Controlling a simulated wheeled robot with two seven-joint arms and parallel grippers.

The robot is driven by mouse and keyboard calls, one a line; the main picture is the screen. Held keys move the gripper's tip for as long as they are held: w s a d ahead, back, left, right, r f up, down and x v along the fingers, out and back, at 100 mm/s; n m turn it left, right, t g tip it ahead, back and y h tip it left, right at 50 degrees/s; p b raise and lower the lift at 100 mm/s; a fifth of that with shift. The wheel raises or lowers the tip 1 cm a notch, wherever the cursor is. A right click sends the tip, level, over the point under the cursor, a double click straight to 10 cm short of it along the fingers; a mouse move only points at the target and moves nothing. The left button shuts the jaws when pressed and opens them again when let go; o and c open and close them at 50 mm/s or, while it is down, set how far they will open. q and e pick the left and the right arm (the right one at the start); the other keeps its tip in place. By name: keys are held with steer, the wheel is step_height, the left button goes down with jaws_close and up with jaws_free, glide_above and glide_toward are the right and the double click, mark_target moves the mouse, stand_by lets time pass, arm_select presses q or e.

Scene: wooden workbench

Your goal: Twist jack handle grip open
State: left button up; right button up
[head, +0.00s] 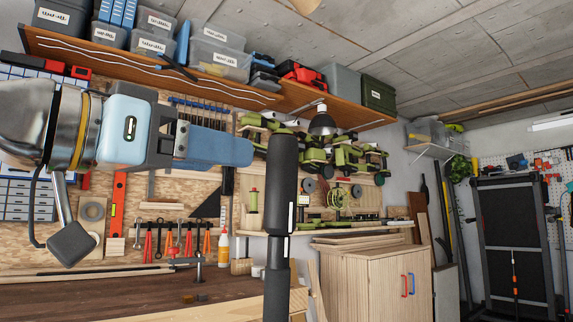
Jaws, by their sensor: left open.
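A tall black upright handle (279,270) rises from the bottom edge, slightly left of the middle of the head view. Its upper part is a thicker rounded grip (284,170). Small white marks show on its right side. My left gripper (246,151) reaches in from the left with blue fingers, seen side-on. It is open and empty. Its fingertips end just left of the grip, with a small gap in the picture; how far apart they are in depth I cannot tell. The base of the handle is out of view. My right gripper does not show.
A wooden workbench (130,298) lies at the lower left, below a tool wall. A shelf (130,68) with storage bins runs above. A wooden cabinet (370,285) stands behind the handle to the right. A black folded frame (513,240) stands at the far right.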

mark_target(271, 165)
arm_select(q)
steer(key=p+x, duration=0.1)
steer(key=x, duration=1)
steer(key=shift+p, duration=0.3)
steer(key=shift+c, duration=0.2)
steer(key=c, duration=0.9)
